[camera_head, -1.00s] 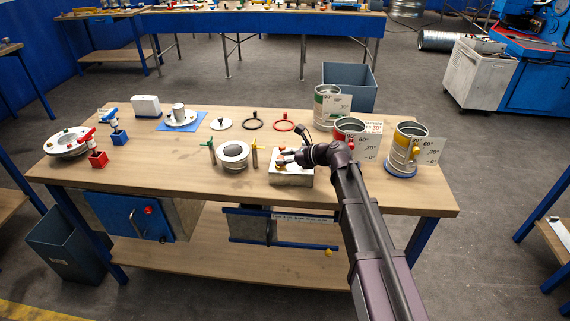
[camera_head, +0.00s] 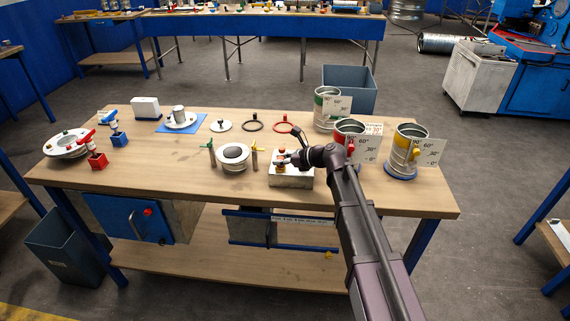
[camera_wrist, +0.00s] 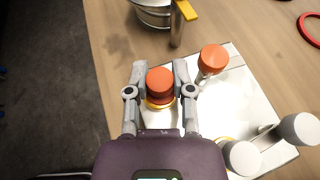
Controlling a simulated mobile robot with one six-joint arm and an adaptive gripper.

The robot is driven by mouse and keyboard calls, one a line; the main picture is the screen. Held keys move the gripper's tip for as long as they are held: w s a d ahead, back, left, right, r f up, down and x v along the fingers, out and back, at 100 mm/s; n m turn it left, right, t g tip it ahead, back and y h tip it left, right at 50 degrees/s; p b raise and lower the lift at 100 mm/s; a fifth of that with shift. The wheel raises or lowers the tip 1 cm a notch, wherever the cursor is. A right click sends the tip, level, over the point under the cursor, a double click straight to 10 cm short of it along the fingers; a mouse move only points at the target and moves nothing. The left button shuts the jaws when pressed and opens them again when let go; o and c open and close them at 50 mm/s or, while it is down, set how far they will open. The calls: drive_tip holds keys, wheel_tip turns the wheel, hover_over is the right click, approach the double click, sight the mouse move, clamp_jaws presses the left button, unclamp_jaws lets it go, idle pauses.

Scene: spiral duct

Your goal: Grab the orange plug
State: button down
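The orange plug (camera_wrist: 160,84) is a round cap above a yellow ring on a pale metal box (camera_wrist: 255,105). In the wrist view my gripper (camera_wrist: 160,75) has one finger on each side of it, and both fingers appear to touch its sides. It appears to be still at the box; whether it has any lift cannot be told. A second orange cap (camera_wrist: 213,58) stands to its right on the same box, outside the fingers. In the head view the box (camera_head: 292,180) is at the front of the bench, with my gripper (camera_head: 285,160) over it.
A round flanged part (camera_head: 233,156) stands left of the box between two upright pins. Metal cans (camera_head: 405,150) with angle cards stand to the right. The bench (camera_head: 180,180) is clear at front left.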

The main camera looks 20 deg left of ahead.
sight(281, 157)
drive_tip(key=shift+w+r, duration=0.1)
drive_tip(key=shift+r, duration=0.05)
wheel_tip(281, 157, up, 10)
drive_tip(key=p, duration=1)
drive_tip(key=shift+f, duration=0.2)
idle(0.7)
